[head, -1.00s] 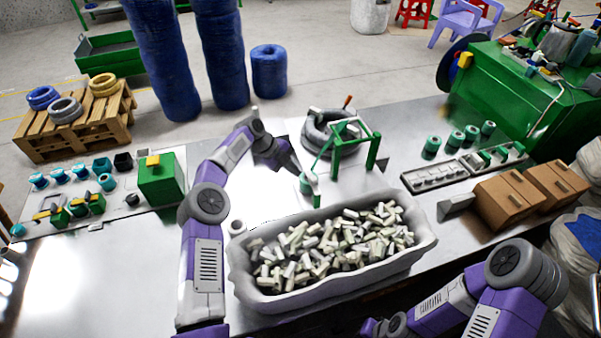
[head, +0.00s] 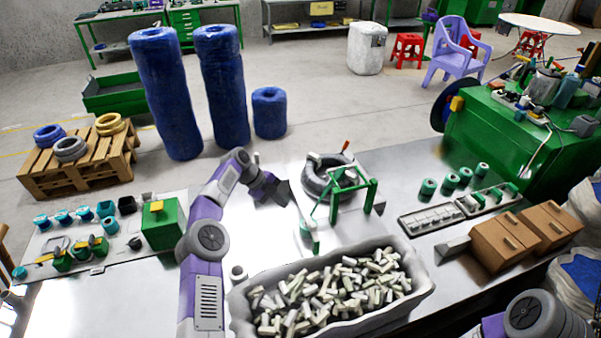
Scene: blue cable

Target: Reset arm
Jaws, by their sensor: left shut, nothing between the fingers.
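My left arm (head: 207,241) is purple and grey and comes in from the lower left, bent at the elbow. My left gripper (head: 292,207) is shut and empty above the table, just left of the green metal stand (head: 334,200). It looks apart from the stand, though their overlap is hard to judge. A dark grey coil (head: 318,181) lies behind the stand. Only a purple and grey part of my right arm (head: 532,314) shows at the lower right corner. My right gripper is out of view.
A grey bin (head: 419,290) full of pale short pieces stands at the front. A green box (head: 161,229) and small parts lie on the left. Brown drawer boxes (head: 497,243) and a parts tray (head: 431,219) are on the right. Table around the left gripper is mostly clear.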

